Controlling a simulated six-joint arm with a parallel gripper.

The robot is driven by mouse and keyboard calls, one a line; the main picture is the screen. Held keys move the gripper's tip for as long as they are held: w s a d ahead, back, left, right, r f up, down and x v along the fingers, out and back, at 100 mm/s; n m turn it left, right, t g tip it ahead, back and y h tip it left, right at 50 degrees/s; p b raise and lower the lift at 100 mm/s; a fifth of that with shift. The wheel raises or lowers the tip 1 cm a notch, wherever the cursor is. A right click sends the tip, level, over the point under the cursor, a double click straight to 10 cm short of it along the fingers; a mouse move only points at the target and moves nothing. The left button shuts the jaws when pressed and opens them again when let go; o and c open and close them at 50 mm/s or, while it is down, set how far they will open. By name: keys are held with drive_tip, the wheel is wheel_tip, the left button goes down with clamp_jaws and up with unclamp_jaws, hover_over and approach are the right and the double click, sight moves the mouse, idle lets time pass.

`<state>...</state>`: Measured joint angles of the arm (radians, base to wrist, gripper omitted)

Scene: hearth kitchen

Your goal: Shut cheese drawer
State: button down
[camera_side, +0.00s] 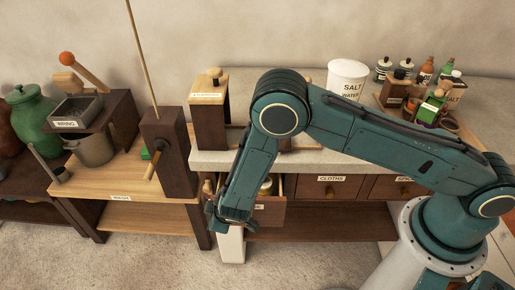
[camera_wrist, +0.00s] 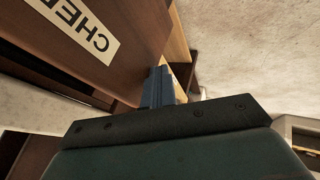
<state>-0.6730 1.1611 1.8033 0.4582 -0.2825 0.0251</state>
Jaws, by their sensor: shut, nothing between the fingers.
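The cheese drawer (camera_side: 270,214) stands pulled out under the grey counter, partly hidden behind my arm in the side view. A pale round item (camera_side: 266,187) shows inside it. In the wrist view the brown drawer front (camera_wrist: 125,25) fills the upper left, with a cream label (camera_wrist: 75,25) whose visible letters begin "CHEE". My gripper (camera_side: 226,222) is low at the left end of the drawer in the side view. In the wrist view its blue-grey fingers (camera_wrist: 158,88) are together and empty, beside the edge of the drawer front. Whether they touch it I cannot tell.
The cloths drawer (camera_side: 330,188) to the right is closed. A wooden side table (camera_side: 95,185) stands left, with a dark upright block (camera_side: 168,150) and pots. Jars and a salt water crock (camera_side: 346,78) stand on the counter. Floor in front is clear.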

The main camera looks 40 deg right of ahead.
drive_tip(key=w+d, duration=0.5)
drive_tip(key=shift+w+d, duration=0.25)
drive_tip(key=shift+s+a, duration=0.1)
drive_tip(key=shift+a, duration=0.05)
drive_tip(key=s+a+r, duration=0.3)
drive_tip(key=s+r, duration=0.5)
drive_tip(key=shift+s, duration=0.3)
idle(0.5)
drive_tip(key=shift+a, duration=0.1)
